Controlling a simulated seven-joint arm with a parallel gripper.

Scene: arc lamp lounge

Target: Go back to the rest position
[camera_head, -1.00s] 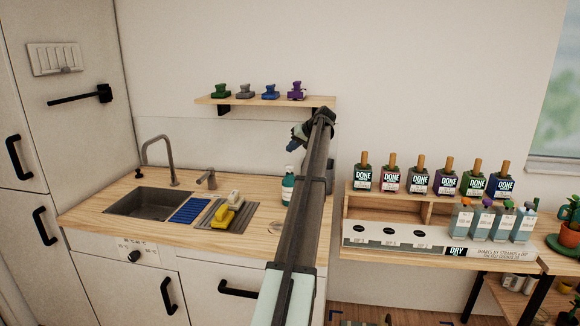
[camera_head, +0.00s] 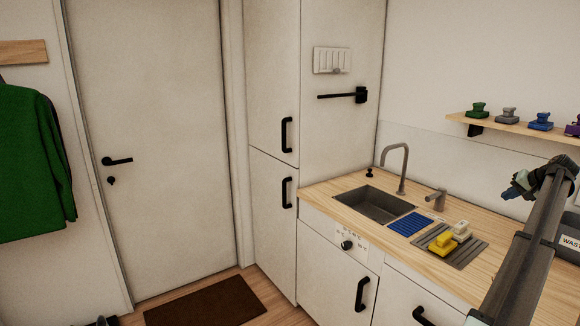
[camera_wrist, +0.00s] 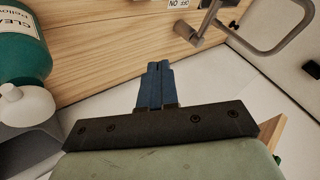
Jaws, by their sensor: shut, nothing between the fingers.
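My gripper (camera_head: 514,190) is at the end of my raised arm at the right of the head view, above the wooden counter (camera_head: 322,190). In the wrist view its blue fingers (camera_wrist: 154,70) are together, with nothing between them. A green bottle with a white cap (camera_wrist: 22,60) shows at the left of the wrist view, apart from the fingers. The faucet (camera_wrist: 235,25) shows at the upper right there.
The sink (camera_head: 372,205), a blue ribbed mat (camera_head: 410,223) and a yellow block (camera_head: 440,243) on a grey drainer lie along the counter. A shelf (camera_head: 500,125) holds several small coloured items. A white door (camera_head: 155,150), green jacket (camera_head: 30,165) and dark doormat (camera_head: 207,303) are at the left.

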